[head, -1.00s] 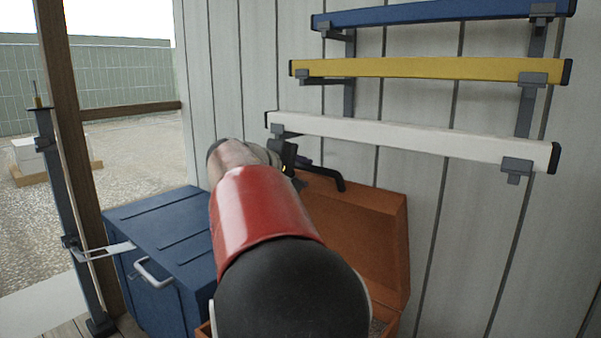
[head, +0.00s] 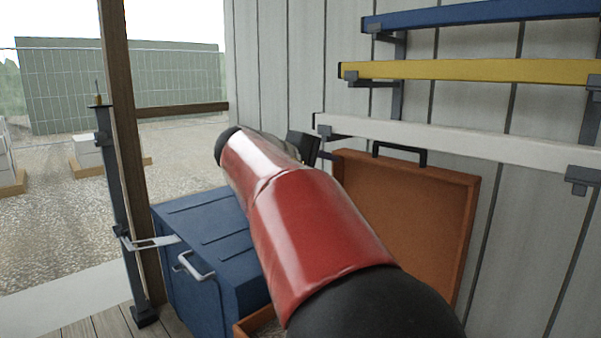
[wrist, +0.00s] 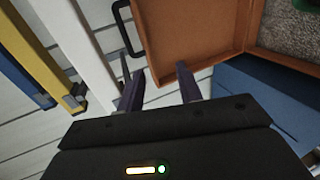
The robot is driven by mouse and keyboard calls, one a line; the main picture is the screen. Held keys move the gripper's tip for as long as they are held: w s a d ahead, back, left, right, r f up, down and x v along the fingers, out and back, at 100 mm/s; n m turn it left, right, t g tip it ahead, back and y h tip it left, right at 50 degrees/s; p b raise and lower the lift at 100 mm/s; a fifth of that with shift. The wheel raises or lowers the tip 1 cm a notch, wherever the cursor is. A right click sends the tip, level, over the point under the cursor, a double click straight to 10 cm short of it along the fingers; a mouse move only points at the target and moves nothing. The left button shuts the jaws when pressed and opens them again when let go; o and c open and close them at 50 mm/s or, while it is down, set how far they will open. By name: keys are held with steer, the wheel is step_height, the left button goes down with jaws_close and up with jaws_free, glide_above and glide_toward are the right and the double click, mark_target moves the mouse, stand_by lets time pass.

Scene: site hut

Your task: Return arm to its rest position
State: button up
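My red and black arm reaches from the lower right up and left across the head view. My gripper shows in the wrist view (wrist: 160,72) with its two dark fingers apart and nothing between them. In the head view it is mostly hidden behind my arm; only a dark part shows near the wall. The fingers are in front of the wall, by the open lid of an orange case (head: 405,215), apparently without touching it.
A blue chest (head: 205,235) stands left of the case. A wall rack holds a blue bar (head: 480,14), a yellow bar (head: 480,70) and a white bar (head: 430,135). A wooden post (head: 122,130) and metal stand (head: 120,220) are at the left.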

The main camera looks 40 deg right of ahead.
steer(key=s+a+f+t+y, duration=0.1)
steer(key=s+a+f+y, duration=0.3)
steer(key=a+f, duration=0.4)
steer(key=s+a+f+t+y, duration=0.2)
steer(key=s+a+f+y, duration=0.3)
steer(key=a+f, duration=0.4)
steer(key=s+a+f+m+t+y, duration=0.1)
steer(key=s+a+f+y, duration=0.4)
steer(key=a, duration=0.8)
step_height(320, 180, down, 3)
steer(key=shift+s+f, duration=0.15)
steer(key=shift+s, duration=0.4)
